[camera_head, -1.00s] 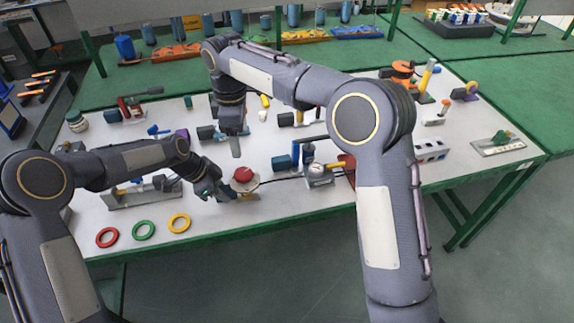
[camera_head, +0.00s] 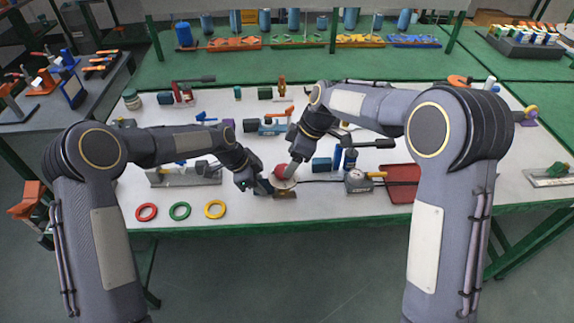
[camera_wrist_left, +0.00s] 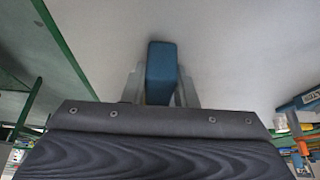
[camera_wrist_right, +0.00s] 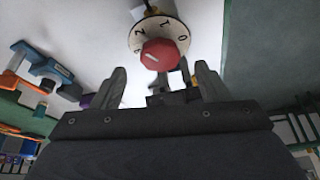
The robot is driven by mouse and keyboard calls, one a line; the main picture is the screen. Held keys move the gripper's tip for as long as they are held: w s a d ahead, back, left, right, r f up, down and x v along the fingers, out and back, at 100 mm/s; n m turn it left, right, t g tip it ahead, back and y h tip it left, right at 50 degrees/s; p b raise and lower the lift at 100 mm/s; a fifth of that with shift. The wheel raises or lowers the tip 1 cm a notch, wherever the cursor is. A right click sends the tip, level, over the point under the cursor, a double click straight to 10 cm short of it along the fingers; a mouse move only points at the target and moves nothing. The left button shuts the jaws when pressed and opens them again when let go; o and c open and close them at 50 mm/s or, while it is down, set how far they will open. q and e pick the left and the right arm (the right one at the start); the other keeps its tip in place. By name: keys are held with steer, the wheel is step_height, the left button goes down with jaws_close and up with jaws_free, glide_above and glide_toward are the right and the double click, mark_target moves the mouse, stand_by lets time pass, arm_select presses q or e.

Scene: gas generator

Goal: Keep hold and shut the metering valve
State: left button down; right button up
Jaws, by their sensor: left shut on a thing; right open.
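The metering valve has a red knob (camera_head: 281,171) over a round pale dial, near the front edge of the white table. In the right wrist view, the red knob (camera_wrist_right: 164,54) has a white pointer mark, and the dial (camera_wrist_right: 178,26) carries numbers including 0 and 2. My left gripper (camera_head: 260,187) is shut at the valve's left side; in its wrist view, a blue block (camera_wrist_left: 161,75) sits between its fingers. My right gripper (camera_head: 290,171) is open beside the knob, coming from above; its fingertips (camera_wrist_right: 160,70) are spread, with the knob between and beyond them. Contact cannot be told.
A gauge-like device (camera_head: 357,181) with a yellow part stands right of the valve, by a red tray (camera_head: 402,183). Red (camera_head: 146,211), green (camera_head: 179,211) and yellow (camera_head: 214,209) rings lie at front left. Blue-handled fittings stand behind.

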steer(key=shift+x, duration=1.9)
steer(key=c, duration=1)
